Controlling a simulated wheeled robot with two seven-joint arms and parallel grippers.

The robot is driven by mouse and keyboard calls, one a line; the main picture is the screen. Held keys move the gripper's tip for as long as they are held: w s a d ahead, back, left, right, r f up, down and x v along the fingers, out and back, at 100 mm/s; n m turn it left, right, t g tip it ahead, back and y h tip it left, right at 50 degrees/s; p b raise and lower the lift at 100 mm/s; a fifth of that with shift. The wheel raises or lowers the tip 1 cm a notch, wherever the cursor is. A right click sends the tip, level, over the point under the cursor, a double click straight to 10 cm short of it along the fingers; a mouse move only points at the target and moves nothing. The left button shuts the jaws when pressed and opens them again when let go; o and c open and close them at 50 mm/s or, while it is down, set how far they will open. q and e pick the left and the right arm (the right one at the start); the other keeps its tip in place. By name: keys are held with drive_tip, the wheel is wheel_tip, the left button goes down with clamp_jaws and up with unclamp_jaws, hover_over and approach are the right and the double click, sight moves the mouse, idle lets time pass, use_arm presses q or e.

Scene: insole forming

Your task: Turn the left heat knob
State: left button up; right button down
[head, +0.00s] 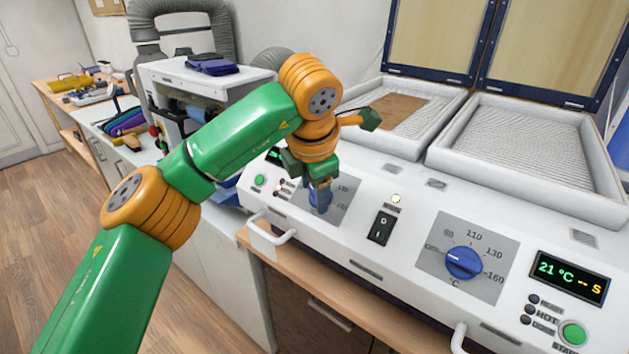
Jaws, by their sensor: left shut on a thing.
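The left heat knob (318,203) is blue and sits on a grey dial plate (343,191) on the sloped white front panel. My left gripper (318,190) comes down over it from above and is shut on it. The gripper and wrist hide the knob's upper part and much of its scale, so its pointer position cannot be read. The right heat knob (464,263) is blue, free and fully in view on its own dial plate. My right gripper is not in view.
A black rocker switch (380,227) sits between the dials. A display (570,278) reading 21 °C and a green button (573,333) are at right. Two white trays (530,150) with raised lids lie behind the panel. White handles (270,236) stick out in front.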

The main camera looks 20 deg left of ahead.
use_arm(q)
drive_tip(key=n+g+h+p, duration=0.1)
drive_tip(key=n, duration=0.1)
drive_tip(key=shift+n, duration=0.4)
drive_tip(key=shift+a+f+n+h+p, duration=0.15)
drive_tip(key=shift+n+h+p, duration=0.35)
drive_tip(key=shift+n, duration=0.6)
drive_tip(key=o, duration=1.4)
drive_tip(key=shift+c, duration=0.2)
drive_tip(key=v, duration=0.7)
